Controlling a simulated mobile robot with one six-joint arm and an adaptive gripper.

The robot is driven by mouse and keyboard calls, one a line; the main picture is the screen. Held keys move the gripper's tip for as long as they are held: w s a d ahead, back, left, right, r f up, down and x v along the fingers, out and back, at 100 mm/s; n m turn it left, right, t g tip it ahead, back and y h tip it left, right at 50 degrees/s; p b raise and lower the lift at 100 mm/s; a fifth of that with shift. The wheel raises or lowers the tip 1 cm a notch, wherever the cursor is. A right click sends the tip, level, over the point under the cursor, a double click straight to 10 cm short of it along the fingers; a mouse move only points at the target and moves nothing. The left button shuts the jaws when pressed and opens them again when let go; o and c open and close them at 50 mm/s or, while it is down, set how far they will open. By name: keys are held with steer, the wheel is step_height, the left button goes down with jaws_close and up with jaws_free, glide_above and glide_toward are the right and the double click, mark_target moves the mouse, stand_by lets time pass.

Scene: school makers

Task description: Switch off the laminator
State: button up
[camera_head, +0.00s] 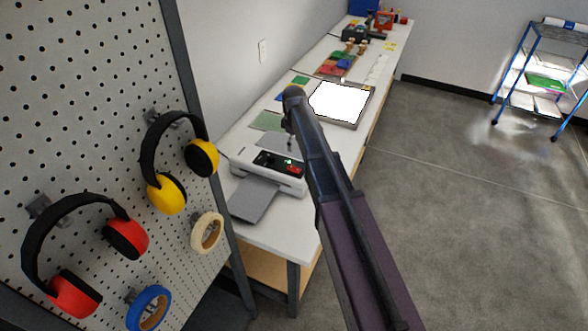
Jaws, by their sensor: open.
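The laminator (240,174) is a white, low machine on the near end of the white bench, with a grey tray sticking out of its front. Its black control panel (265,159) is on the top right. A red switch (294,170) and a small lit green light (288,161) show there. My arm reaches in from the lower right, passing just right of the laminator. My gripper (290,146) hangs down from the arm's end, small and dark, in line with the panel's far edge. It is open and looks empty. I cannot tell its exact height above the panel.
The white bench (268,237) runs back along the wall, with a bright light pad (338,102) and green sheets beyond the laminator. A pegboard (100,120) with ear defenders and tape rolls stands close at left. Open floor and a blue cart (540,75) are at right.

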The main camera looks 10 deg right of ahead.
mark_target(294, 168)
steer(key=shift+f+b, duration=5.5)
steer(key=shift+f, duration=0.25)
steer(key=shift+c, duration=0.2)
jaws_close()
